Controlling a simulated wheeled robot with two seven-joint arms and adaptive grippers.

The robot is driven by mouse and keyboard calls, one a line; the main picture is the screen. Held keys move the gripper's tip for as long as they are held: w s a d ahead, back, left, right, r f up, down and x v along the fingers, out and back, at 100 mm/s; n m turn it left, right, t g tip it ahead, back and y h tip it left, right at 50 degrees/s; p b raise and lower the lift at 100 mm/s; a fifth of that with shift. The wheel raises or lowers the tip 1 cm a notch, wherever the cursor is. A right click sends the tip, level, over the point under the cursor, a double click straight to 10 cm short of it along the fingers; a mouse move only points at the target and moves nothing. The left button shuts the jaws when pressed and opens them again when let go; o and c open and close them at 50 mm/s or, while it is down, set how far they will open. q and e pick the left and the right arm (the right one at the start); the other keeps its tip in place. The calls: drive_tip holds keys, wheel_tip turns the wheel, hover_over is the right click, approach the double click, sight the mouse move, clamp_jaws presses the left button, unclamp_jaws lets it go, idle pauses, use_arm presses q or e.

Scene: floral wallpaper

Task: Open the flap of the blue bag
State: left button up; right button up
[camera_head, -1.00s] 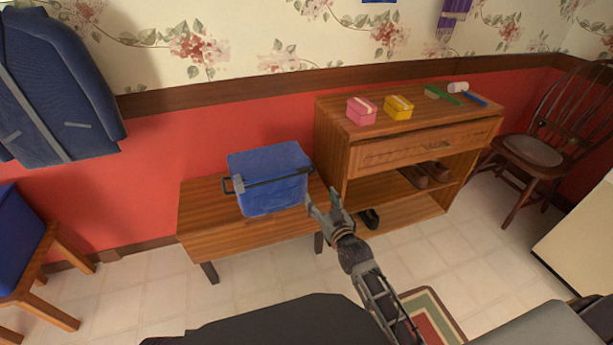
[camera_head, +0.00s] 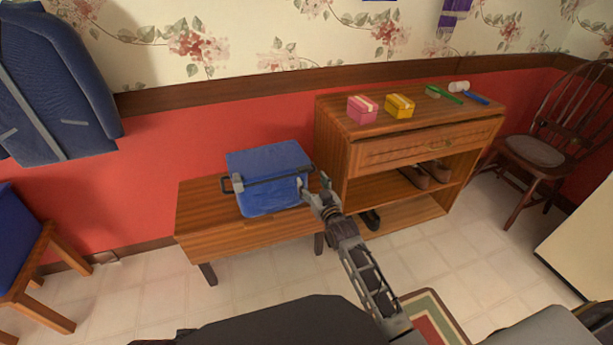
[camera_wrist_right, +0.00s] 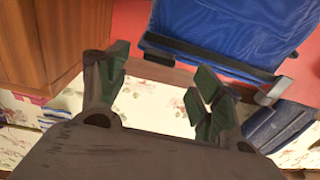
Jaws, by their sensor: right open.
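In the right wrist view the bag (camera_wrist_right: 235,28) lies beyond the right finger, and nothing is between the open fingers (camera_wrist_right: 160,78). My left gripper is out of view.
The wooden bench (camera_head: 200,215) has bare room left of the bag. A taller wooden cabinet (camera_head: 400,135) stands close on the right, bearing a pink box (camera_head: 361,110), a yellow box (camera_head: 399,106) and brushes. A blue chair (camera_head: 22,240) stands at far left.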

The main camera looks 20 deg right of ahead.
drive_tip(key=shift+w+a+b, duration=0.15)
drive_tip(key=shift+w+b, duration=0.25)
drive_tip(key=shift+w, duration=0.95)
drive_tip(key=shift+w+a+b, duration=0.1)
drive_tip(key=shift+w+b, duration=0.25)
drive_tip(key=shift+w, duration=0.95)
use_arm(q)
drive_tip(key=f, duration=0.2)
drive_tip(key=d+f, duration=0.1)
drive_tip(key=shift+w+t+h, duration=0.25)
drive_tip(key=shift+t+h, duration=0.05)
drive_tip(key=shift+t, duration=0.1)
use_arm(e)
drive_tip(key=shift+w, duration=0.1)
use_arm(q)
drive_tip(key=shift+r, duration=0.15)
use_arm(e)
drive_tip(key=c, duration=0.7)
